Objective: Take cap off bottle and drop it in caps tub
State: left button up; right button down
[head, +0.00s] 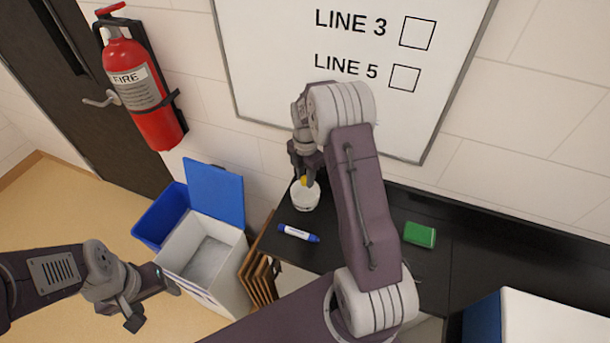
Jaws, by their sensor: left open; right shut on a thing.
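My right gripper (304,176) is shut on a small yellow cap (304,181). The tub's inside is mostly hidden. My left gripper (155,304) is open and empty at the lower left, beside the white bin and away from the counter.
A blue marker (298,233) lies in front of the tub and a green sponge (420,234) lies farther right on the black counter (475,240). A whiteboard (270,70) hangs behind. A white bin (225,275) and blue bin (160,215) stand left, below a fire extinguisher (150,115).

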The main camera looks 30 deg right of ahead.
jog(key=b, duration=0.5)
send_over(305, 200)
notch_tip(305, 200, down, 6)
jog(key=shift+f, duration=0.25)
pick_arm(q)
notch_tip(305, 200, down, 6)
jog(key=shift+r, duration=0.2)
jog(key=shift+p, duration=0.3)
pick_arm(e)
jog(key=shift+r, duration=0.1)
jog(key=c, duration=1)
grip_release()
notch_tip(305, 200, up, 7)
jog(key=p, duration=0.6)
jog(key=shift+s+r, duration=0.1)
jog(key=shift+r, duration=0.05)
pick_arm(q)
notch_tip(305, 200, up, 6)
jog(key=shift+r, duration=0.15)
pick_arm(e)
jog(key=shift+f, duration=0.2)
